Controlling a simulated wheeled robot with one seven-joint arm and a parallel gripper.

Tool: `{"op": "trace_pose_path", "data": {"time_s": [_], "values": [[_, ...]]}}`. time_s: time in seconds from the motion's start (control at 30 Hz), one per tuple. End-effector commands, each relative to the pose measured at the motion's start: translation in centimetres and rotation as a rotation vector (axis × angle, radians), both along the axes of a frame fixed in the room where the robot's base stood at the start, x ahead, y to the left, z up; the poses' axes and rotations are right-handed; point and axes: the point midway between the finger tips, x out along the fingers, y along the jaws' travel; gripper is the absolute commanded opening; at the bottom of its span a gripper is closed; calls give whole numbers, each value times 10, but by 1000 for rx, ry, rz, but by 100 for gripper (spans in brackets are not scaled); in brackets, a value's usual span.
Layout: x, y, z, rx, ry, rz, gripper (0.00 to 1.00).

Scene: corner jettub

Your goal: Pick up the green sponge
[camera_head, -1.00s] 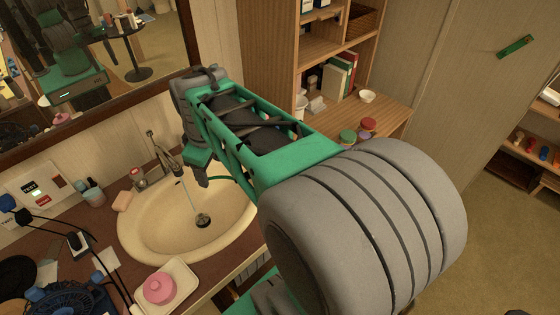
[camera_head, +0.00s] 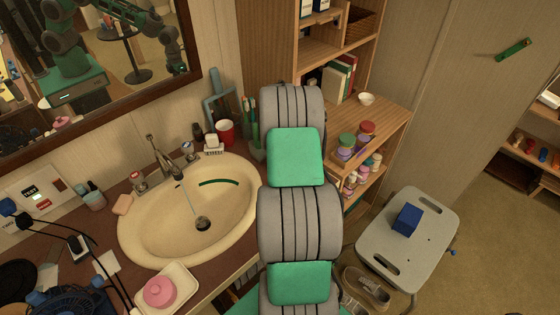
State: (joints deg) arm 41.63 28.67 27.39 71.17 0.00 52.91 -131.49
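I cannot make out a sponge that is clearly green. A thin dark green curved strip (camera_head: 218,182) lies in the back right of the cream sink basin (camera_head: 145,245); I cannot tell what it is.
A faucet (camera_head: 160,155), a red cup (camera_head: 225,131) and a cup of brushes stand behind the basin. A soap dish with a pink item (camera_head: 159,289) is in front. A wooden shelf (camera_head: 385,130) and a grey stool (camera_head: 440,215) with a blue box (camera_head: 407,219) are at right.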

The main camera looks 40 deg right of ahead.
Motion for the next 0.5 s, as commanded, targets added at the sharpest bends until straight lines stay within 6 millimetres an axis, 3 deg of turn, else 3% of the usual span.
{"op": "trace_pose_path", "data": {"time_s": [0.27,0.5], "values": [[1,0,-9,-2,-2,0,62],[1,0,-9,-2,-2,0,44]]}}
